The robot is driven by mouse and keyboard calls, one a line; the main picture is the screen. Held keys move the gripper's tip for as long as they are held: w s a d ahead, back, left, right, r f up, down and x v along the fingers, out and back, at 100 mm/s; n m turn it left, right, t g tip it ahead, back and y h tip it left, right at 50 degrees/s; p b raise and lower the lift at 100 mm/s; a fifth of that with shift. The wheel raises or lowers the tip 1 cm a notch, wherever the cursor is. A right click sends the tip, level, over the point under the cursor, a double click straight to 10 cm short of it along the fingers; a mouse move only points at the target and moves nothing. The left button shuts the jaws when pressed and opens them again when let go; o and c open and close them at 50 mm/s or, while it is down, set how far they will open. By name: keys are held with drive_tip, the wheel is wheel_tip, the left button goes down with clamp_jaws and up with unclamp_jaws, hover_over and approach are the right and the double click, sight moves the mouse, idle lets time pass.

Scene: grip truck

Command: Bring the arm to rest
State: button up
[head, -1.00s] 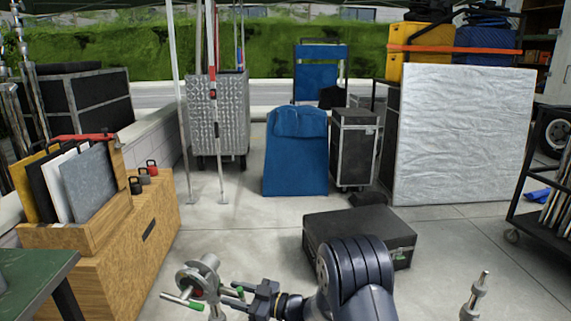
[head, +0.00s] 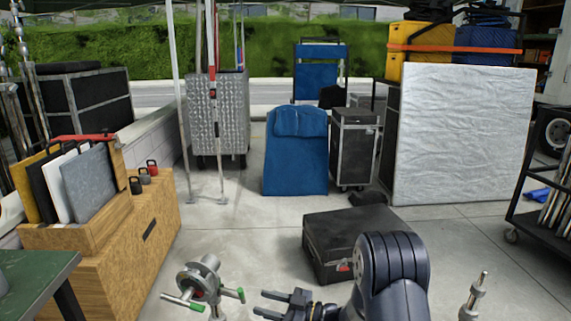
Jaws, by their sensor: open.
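My gripper (head: 278,305) is at the bottom centre of the head view. Its two fingers point left and are apart, with nothing visible between them. My dark arm rises to the right of it. A metal grip head with green-tipped handles (head: 201,283) stands to the left of the gripper, with a clear gap between them. The lower part of its stand is cut off by the frame.
A black case (head: 335,228) lies on the floor behind my arm. A metal stand pin (head: 474,297) rises at the right. A wooden box with panels (head: 125,240) and a green table (head: 30,275) are at left. A cart (head: 545,200) stands at right.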

sight(244, 298)
drive_tip(key=b+x, duration=0.1)
drive_tip(key=x, duration=0.8)
drive_tip(key=shift+s, duration=0.1)
drive_tip(key=shift+f+n+b, duration=0.2)
drive_tip(key=shift+n+b, duration=0.15)
drive_tip(key=shift+n, duration=0.05)
drive_tip(key=n+b, duration=0.4)
drive_tip(key=n, duration=0.2)
drive_tip(key=shift+d, duration=0.1)
drive_tip(key=n+b, duration=0.3)
drive_tip(key=n, duration=0.1)
drive_tip(key=shift+r+n, duration=0.1)
drive_tip(key=shift+n, duration=0.3)
drive_tip(key=shift+r+n+b, duration=0.1)
drive_tip(key=shift+n+b, duration=0.4)
drive_tip(key=shift+n, duration=0.2)
